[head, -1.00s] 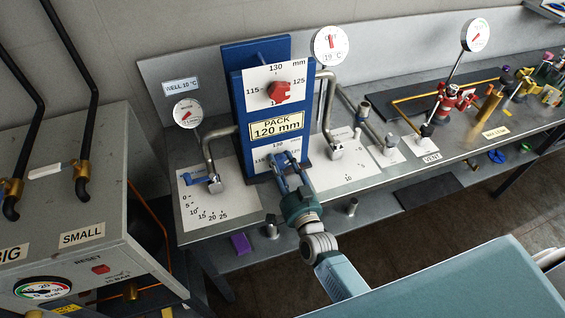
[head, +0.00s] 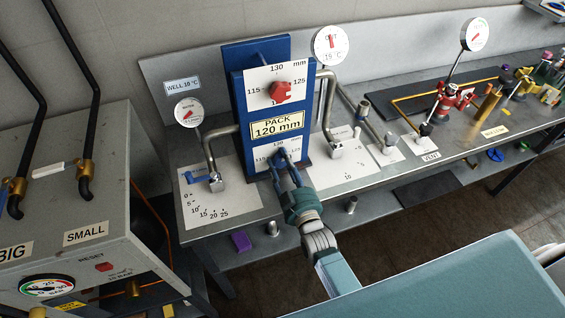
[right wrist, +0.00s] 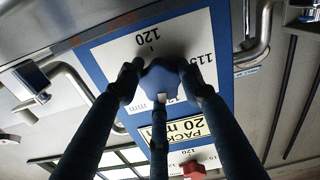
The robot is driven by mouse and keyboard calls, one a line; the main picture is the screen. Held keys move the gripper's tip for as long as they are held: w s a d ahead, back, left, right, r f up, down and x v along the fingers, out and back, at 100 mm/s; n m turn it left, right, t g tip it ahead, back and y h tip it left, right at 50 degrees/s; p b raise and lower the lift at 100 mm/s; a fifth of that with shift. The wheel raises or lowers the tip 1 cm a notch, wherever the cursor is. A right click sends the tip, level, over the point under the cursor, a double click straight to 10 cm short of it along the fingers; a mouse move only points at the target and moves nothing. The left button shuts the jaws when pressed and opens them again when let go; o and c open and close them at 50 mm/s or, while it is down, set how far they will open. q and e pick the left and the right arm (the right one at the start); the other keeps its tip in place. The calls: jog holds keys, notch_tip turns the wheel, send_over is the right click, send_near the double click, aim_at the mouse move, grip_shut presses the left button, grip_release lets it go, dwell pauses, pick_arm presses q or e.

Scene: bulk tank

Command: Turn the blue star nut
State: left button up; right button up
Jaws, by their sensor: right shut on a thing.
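The blue star nut (right wrist: 163,78) sits on the lower white scale plate of the blue pack frame (head: 237,115). In the right wrist view the dark fingers of my right gripper (right wrist: 160,88) are closed around it, on both sides and below. A small pale mark shows on the nut's face. In the head view the same gripper (head: 284,160) reaches up to the lower plate, and its fingers mostly hide the nut. A red star knob (head: 280,91) sits on the upper plate, apart from the gripper. My left gripper is not in view.
Bent steel pipes (head: 208,152) with dial gauges stand on both sides of the frame. A blue lever (head: 194,177) lies on the bench at its left. A red valve (head: 441,106) stands farther right.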

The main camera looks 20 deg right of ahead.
jog(key=shift+s+a+f+n, duration=0.1)
jog(key=shift+s+f+n, duration=0.1)
jog(key=shift+f+n, duration=0.35)
jog(key=shift+n, duration=0.25)
jog(key=o, duration=1.1)
jog(key=shift+o, duration=0.2)
jog(key=shift+w+r, duration=0.15)
jog(key=shift+d+r, duration=0.1)
jog(key=shift+d, duration=0.1)
jog(key=s, duration=1.2)
jog(key=shift+d, duration=0.15)
